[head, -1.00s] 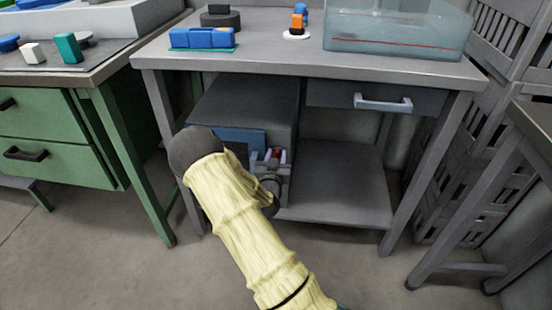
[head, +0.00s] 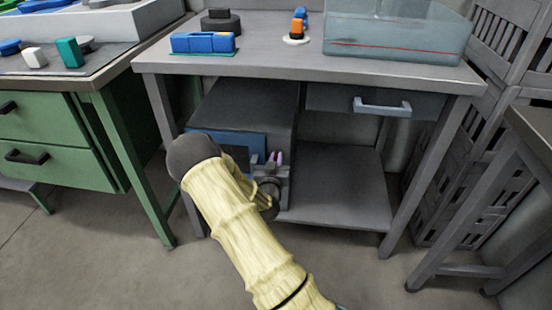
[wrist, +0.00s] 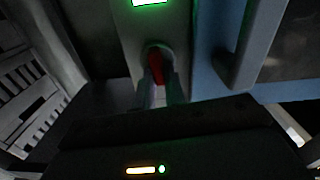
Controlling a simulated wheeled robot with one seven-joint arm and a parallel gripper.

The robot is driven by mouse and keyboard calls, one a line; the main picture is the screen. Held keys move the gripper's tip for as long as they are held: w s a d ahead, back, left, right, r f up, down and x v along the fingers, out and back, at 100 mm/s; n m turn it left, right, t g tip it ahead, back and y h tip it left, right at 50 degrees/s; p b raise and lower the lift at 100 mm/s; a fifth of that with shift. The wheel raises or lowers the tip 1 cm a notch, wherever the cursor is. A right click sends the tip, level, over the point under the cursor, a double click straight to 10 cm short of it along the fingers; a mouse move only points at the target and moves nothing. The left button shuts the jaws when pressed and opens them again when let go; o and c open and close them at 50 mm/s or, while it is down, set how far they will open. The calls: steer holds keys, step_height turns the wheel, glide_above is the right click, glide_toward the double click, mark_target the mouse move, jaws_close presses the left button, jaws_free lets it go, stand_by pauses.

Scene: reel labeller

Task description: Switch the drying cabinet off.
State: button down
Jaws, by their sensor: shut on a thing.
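The drying cabinet (head: 240,105) is a dark grey box on the shelf under the grey bench, with a blue front that my arm partly hides. In the wrist view its pale control panel (wrist: 125,40) carries a red switch (wrist: 155,67) in a dark round recess, with a lit green display (wrist: 149,2) beyond it. My gripper (wrist: 157,92) is shut on the red switch, one finger on each side. In the head view my gripper (head: 275,160) is at the cabinet's right front edge, and the switch is hidden there.
The cabinet's upright handle (wrist: 258,42) stands right beside the panel in the wrist view. A drawer handle (head: 383,106) is above right, and the lower shelf (head: 335,190) right of the cabinet is empty. Green drawers (head: 55,145) stand at left.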

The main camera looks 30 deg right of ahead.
steer(key=shift+w+a+f+n+p, duration=0.2)
steer(key=shift+n+p, duration=0.9)
steer(key=shift+n, duration=1.65)
steer(key=shift+a+f+n+p, duration=0.2)
steer(key=shift+n+p, duration=0.85)
steer(key=shift+n, duration=1.75)
steer(key=shift+w+a+f+n+p, duration=0.1)
steer(key=shift+f+n+p, duration=0.2)
steer(key=shift+n+p, duration=1.65)
steer(key=shift+n+b, duration=0.85)
steer(key=shift+n, duration=0.05)
steer(key=c, duration=1.5)
jaws_free()
steer(key=shift+o, duration=0.2)
steer(key=shift+s, duration=0.1)
steer(key=p+v, duration=0.3)
steer(key=v, duration=1.4)
steer(key=shift+p, duration=0.4)
